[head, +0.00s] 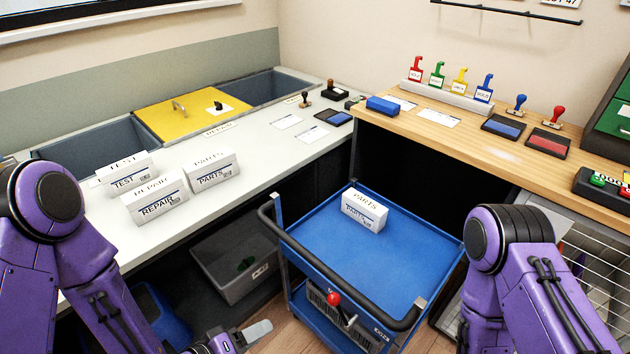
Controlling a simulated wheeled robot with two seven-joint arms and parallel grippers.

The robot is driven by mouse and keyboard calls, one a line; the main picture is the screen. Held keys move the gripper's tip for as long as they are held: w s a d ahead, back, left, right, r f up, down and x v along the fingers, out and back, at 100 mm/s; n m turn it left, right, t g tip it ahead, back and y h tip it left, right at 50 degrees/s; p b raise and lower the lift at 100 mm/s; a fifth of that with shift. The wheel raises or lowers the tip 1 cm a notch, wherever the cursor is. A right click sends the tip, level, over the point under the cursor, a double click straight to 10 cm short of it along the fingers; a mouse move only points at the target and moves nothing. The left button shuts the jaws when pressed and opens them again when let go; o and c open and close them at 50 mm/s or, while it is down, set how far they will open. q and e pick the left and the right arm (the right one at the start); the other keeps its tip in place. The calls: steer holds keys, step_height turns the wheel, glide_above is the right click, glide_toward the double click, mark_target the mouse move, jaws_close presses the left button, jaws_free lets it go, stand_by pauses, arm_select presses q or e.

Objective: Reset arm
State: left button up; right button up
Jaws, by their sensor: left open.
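My purple left arm comes in from the left edge and bends down to the bottom of the head view. My left gripper (240,339) is low at the bottom edge, partly cut off. It is open, with a pale finger showing and nothing seen in it. It is in front of the counter, left of the blue cart. My purple right arm (525,270) stands at the lower right, in front of the wooden bench. Its gripper is outside the picture.
A blue cart (410,255) with a PARTS box (364,209) on top stands between the arms. TEST (126,175), REPAIR (156,201) and PARTS (211,171) boxes stand on the white counter (240,172). A grey bin (232,270) is underneath. Stamps and ink pads line the wooden bench (455,140).

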arm_select(q)
steer(key=s+a+f+g+y, duration=0.2)
steer(key=s+a+f+y, duration=0.4)
steer(key=s+a, duration=0.1)
steer(key=s+a+f+n+g+y, duration=0.1)
steer(key=s+a+f+g+y, duration=0.2)
steer(key=s+a+f+y, duration=0.3)
steer(key=s+a+f, duration=0.1)
steer(key=a, duration=0.3)
steer(key=shift+a+f+n, duration=0.2)
steer(key=shift+a+n, duration=0.05)
steer(key=shift+n, duration=0.05)
stand_by(0.7)
